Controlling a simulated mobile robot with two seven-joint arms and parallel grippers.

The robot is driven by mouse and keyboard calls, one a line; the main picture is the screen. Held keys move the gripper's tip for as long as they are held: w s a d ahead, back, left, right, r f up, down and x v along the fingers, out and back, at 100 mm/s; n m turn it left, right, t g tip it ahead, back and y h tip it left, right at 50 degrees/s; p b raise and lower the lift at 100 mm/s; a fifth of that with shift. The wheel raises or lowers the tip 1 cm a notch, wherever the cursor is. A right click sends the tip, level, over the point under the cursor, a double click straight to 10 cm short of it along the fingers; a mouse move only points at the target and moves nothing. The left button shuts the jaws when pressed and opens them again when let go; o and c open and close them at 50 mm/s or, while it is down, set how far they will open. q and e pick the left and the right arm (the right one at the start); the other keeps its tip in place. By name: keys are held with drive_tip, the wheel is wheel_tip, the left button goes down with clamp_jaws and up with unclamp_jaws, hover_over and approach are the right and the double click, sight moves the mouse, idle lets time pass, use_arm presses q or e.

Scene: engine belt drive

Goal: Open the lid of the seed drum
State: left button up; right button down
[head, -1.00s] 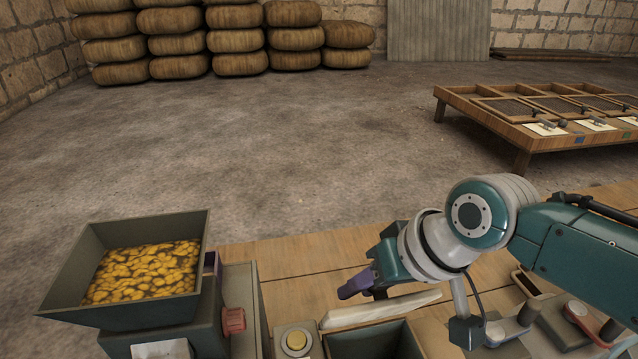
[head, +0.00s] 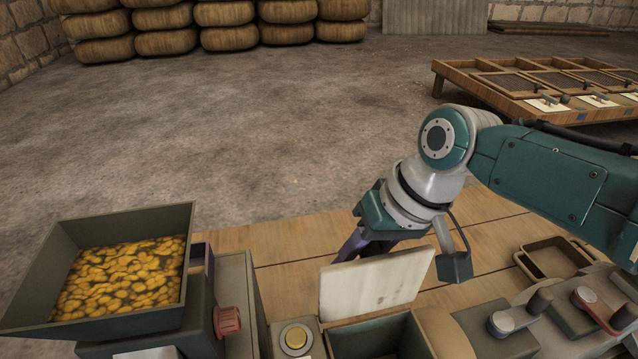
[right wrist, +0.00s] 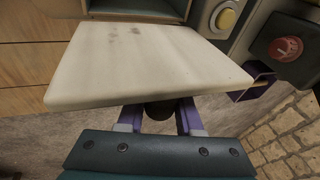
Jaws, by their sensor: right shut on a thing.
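The pale, stained lid (head: 372,283) of the seed drum stands tilted up at the rear edge of a dark green open box (head: 420,346), which shows bare inside. In the right wrist view the lid (right wrist: 140,62) fills the upper middle, with the box (right wrist: 140,13) beyond it. My right gripper (head: 352,248) is behind the lid. In the right wrist view its purple fingers (right wrist: 160,114) are shut on a dark knob (right wrist: 159,109) at the lid; the lid hides part of the grip. My left gripper is not in view.
A hopper (head: 40,270) of yellow seeds stands at the left. A red knob (head: 228,321) and a yellow button (head: 296,338) lie between it and the box. Levers (head: 515,318) and a small tray (head: 552,258) are at the right. Bare planks (head: 290,245) lie behind the lid.

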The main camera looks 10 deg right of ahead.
drive_tip(key=shift+s+d+f, duration=0.1)
drive_tip(key=shift+s+f, duration=0.05)
drive_tip(key=shift+f, duration=0.05)
drive_tip(key=c, duration=0.6)
unclamp_jaws()
drive_tip(key=shift+r, duration=0.1)
drive_tip(key=shift+r, duration=0.25)
drive_tip(key=p+v, duration=0.2)
drive_tip(key=v, duration=0.7)
drive_tip(key=shift+r+p, duration=0.15)
drive_tip(key=shift+p, duration=0.2)
drive_tip(key=shift+d, duration=0.1)
